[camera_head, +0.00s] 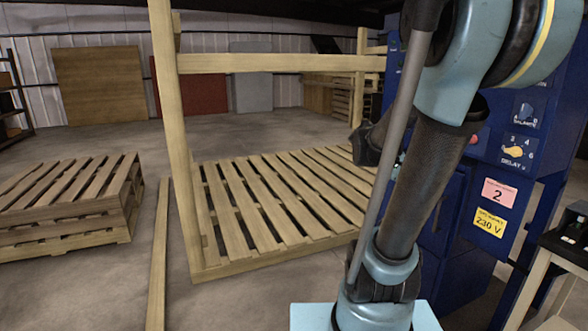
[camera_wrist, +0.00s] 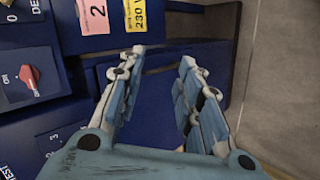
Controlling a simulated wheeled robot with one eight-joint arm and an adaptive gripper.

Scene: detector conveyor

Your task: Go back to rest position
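My gripper (camera_wrist: 162,62) shows in the wrist view with its two fingers spread apart and nothing between them. It is open in front of the blue control cabinet (camera_wrist: 66,114). I cannot tell whether a fingertip touches the cabinet. A red switch (camera_wrist: 30,78) on the cabinet lies left of the fingers, clear of them. In the head view my arm stands in front of the blue cabinet (camera_head: 455,265) and covers part of it. The gripper's fingers are not clear in the head view.
A wooden frame with a slatted pallet floor (camera_head: 270,205) stands left of the arm. A stack of pallets (camera_head: 70,205) is at the far left. A table (camera_head: 560,255) with a dark device is at the right edge. The floor (camera_head: 95,285) at the front left is bare.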

